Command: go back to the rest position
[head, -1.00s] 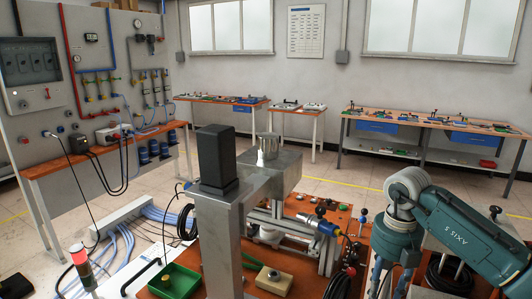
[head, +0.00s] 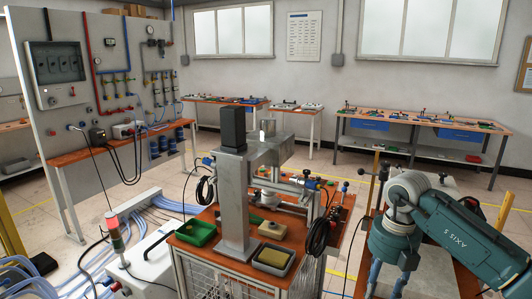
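Neither of my grippers shows in the head view. A teal robot arm marked AXIS 5 (head: 455,237) stands at the right. The induction heater stand (head: 236,195) is a grey metal column with a black block (head: 233,129) on top, in the middle of the view. A metal head (head: 268,150) reaches right from the column, with a small white piece on it. The stand rises from a wooden-topped workbench (head: 205,263).
A signal lamp (head: 114,233) stands at lower left beside blue cables. A control panel (head: 100,90) is at the left. Open floor lies behind the workbench.

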